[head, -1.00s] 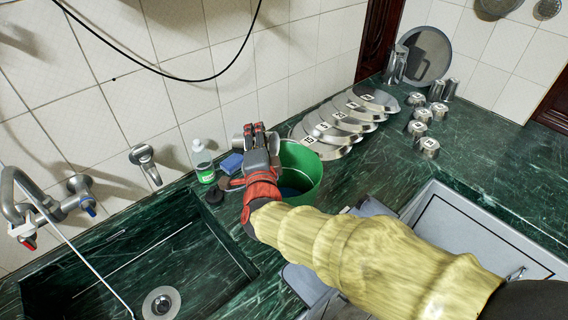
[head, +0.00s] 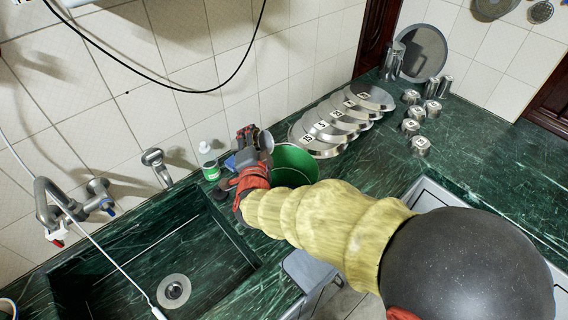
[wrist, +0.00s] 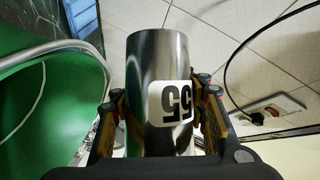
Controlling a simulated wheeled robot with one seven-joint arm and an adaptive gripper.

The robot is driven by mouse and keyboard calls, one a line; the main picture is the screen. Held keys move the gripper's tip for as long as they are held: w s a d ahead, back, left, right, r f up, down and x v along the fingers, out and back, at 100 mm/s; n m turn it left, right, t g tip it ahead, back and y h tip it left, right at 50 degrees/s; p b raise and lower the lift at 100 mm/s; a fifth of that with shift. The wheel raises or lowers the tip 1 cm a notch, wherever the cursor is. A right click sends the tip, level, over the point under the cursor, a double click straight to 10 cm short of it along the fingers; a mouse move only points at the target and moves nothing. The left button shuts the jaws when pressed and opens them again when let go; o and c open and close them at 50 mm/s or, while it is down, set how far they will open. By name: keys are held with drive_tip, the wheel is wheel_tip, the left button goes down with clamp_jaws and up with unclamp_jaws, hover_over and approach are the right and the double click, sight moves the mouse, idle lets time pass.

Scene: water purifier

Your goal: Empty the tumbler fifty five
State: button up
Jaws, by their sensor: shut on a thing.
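The tumbler (wrist: 158,75) is a plain metal cylinder with a white label whose "55" reads upside down in the wrist view. My gripper (wrist: 158,105) is shut on it, with one finger on each side. The tumbler shows there as a small silver patch (head: 266,142) beside the fingers, towards the bucket. The bucket's wall (wrist: 45,100) also fills the left of the wrist view. The tumbler's inside and any water in it are hidden.
A dark green sink (head: 205,262) with a tap (head: 70,207) lies left. A soap bottle (head: 209,165) stands by the tiled wall. Numbered metal lids or plates (head: 316,147) and several upturned metal cups (head: 420,145) stand right of the bucket.

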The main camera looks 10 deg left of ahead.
drive_tip(key=n+g+h+p, duration=0.1)
drive_tip(key=n+p, duration=0.1)
drive_tip(key=p, duration=0.4)
drive_tip(key=shift+n+p, duration=0.3)
drive_tip(key=shift+p, duration=0.1)
drive_tip(key=p, duration=0.3)
drive_tip(key=shift+r+n+g+h, duration=0.1)
drive_tip(key=shift+n+g+h, duration=0.2)
drive_tip(key=shift+n, duration=0.1)
drive_tip(key=a+n+h+p, duration=0.1)
drive_tip(key=p, duration=0.4)
drive_tip(key=a+f+n+g+h+p, duration=0.1)
drive_tip(key=n+p, duration=0.1)
drive_tip(key=p, duration=0.3)
drive_tip(key=a+f+n+h+p, duration=0.1)
drive_tip(key=n+p, duration=0.1)
drive_tip(key=p, duration=0.3)
drive_tip(key=shift+w+a+f+h, duration=0.1)
drive_tip(key=shift+w+a+h, duration=0.2)
drive_tip(key=shift+w, duration=0.1)
drive_tip(key=shift+f, duration=0.1)
drive_tip(key=shift+s, duration=0.1)
